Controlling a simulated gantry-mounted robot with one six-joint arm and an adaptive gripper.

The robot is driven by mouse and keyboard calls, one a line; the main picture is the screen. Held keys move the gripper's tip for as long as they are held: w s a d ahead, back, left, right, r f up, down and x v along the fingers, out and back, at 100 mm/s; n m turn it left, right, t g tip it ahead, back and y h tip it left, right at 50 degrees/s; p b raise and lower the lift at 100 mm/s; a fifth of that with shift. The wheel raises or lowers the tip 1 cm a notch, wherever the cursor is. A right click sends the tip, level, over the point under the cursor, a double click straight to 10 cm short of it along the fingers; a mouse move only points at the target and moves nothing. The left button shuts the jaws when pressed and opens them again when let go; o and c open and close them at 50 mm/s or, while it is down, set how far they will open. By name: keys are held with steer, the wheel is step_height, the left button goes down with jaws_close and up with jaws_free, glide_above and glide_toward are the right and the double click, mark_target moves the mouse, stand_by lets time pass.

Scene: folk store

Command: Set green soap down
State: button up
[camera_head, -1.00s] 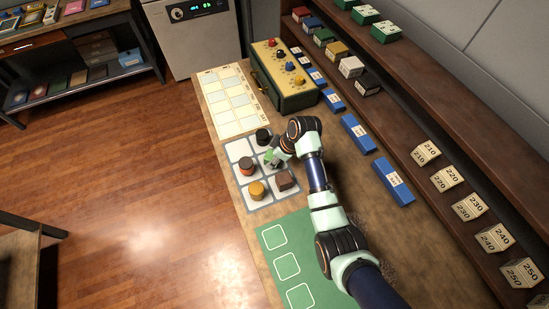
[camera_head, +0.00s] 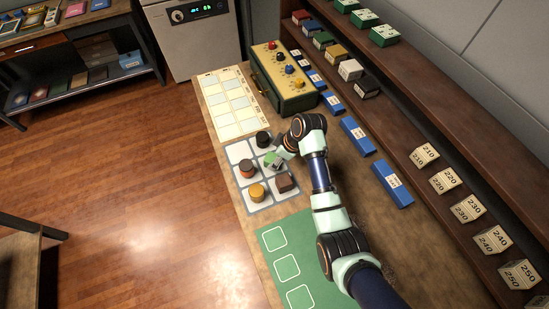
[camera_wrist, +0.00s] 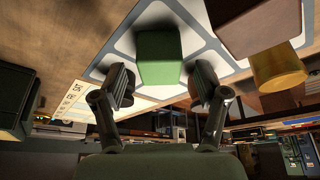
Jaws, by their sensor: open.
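The green soap (camera_wrist: 160,55) stands on a white cell of the grey-lined mat (camera_head: 262,207), between my gripper's two open fingers in the wrist view. A gap shows between each finger and the soap. In the head view the soap (camera_head: 271,160) is a small green block, partly hidden by my gripper (camera_head: 277,160). My gripper (camera_wrist: 162,88) is open and holds nothing.
A green mat (camera_head: 268,258) with white outlines lies nearer; a knobbed box (camera_head: 285,80) stands behind.

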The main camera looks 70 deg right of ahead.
steer(key=p+v, duration=0.1)
steer(key=v, duration=0.8)
steer(key=shift+r, duration=0.15)
steer(key=w+a+r+t+h, duration=0.1)
steer(key=w+a+r, duration=0.2)
steer(key=w+a, duration=0.35)
steer(key=w+a+r+t, duration=0.2)
steer(key=w+a, duration=0.1)
steer(key=a, duration=0.7)
steer(key=w+a+r+t+h, duration=0.1)
steer(key=w+a+r, duration=0.3)
steer(key=a, duration=0.5)
steer(key=s+a+r+t+y, duration=0.1)
steer(key=a+r, duration=0.3)
steer(key=a, duration=0.4)
steer(key=a+r+t+y, duration=0.1)
steer(key=a+r+t, duration=0.2)
steer(key=a, duration=0.6)
steer(key=shift+s+r, duration=0.35)
steer(key=shift+s, duration=0.05)
